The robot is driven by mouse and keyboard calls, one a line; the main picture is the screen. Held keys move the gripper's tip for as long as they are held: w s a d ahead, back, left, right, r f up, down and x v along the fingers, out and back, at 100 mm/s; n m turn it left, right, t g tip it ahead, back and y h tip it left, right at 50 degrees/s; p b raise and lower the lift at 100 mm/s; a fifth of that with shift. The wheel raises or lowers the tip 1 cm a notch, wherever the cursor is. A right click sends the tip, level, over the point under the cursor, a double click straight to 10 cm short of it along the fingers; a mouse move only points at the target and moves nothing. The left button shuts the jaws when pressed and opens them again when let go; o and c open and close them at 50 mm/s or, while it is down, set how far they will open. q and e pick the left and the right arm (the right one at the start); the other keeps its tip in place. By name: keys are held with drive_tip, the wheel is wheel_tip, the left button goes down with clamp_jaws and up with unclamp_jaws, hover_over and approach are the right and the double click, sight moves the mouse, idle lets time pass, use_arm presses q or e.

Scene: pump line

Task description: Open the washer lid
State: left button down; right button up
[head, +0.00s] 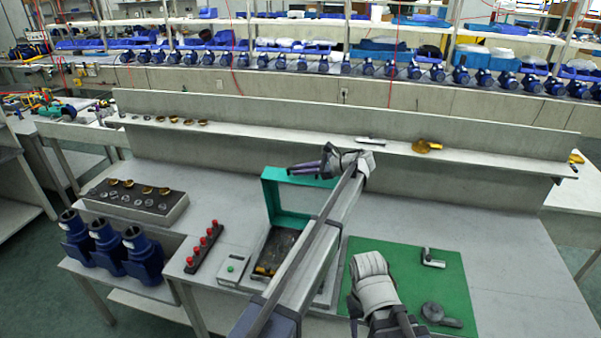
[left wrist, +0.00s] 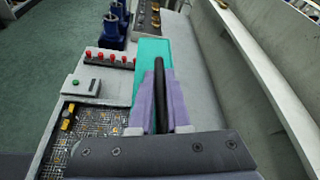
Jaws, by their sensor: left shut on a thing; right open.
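The washer's teal lid (head: 271,200) stands raised, roughly upright, at the back of the washer (head: 272,250). Its basin is uncovered, with dark mesh and a yellow piece inside. My left gripper (head: 308,170) is at the lid's upper edge, shut on the lid's dark handle bar. In the left wrist view, the black handle bar (left wrist: 160,90) runs between the purple fingers, with the teal lid (left wrist: 152,47) behind. My left arm hides the washer's right part in the head view. My right gripper (head: 380,318) is open over the green mat's near-left part; its fingertips are hard to make out.
The green mat (head: 410,262) holds grey metal parts. A control box with a green button (head: 232,268) and a rack of red-topped pieces (head: 203,248) stand left of the washer. Blue pump housings (head: 108,245) stand farther left. A shelf (head: 300,137) runs behind; the table's right side is clear.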

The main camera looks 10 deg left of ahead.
use_arm(q)
drive_tip(key=shift+w, duration=0.7)
use_arm(e)
drive_tip(key=shift+w, duration=0.35)
use_arm(q)
drive_tip(key=c, duration=0.9)
unclamp_jaws()
use_arm(e)
drive_tip(key=shift+r, duration=0.1)
use_arm(q)
drive_tip(key=p+v, duration=0.3)
drive_tip(key=v, duration=0.4)
drive_tip(key=shift+d+r, duration=0.1)
drive_tip(key=shift+r, duration=0.1)
drive_tip(key=shift+s+d, duration=0.1)
drive_tip(key=shift+d, duration=0.25)
use_arm(e)
wheel_tip(320, 180, up, 3)
drive_tip(key=shift+f, duration=0.15)
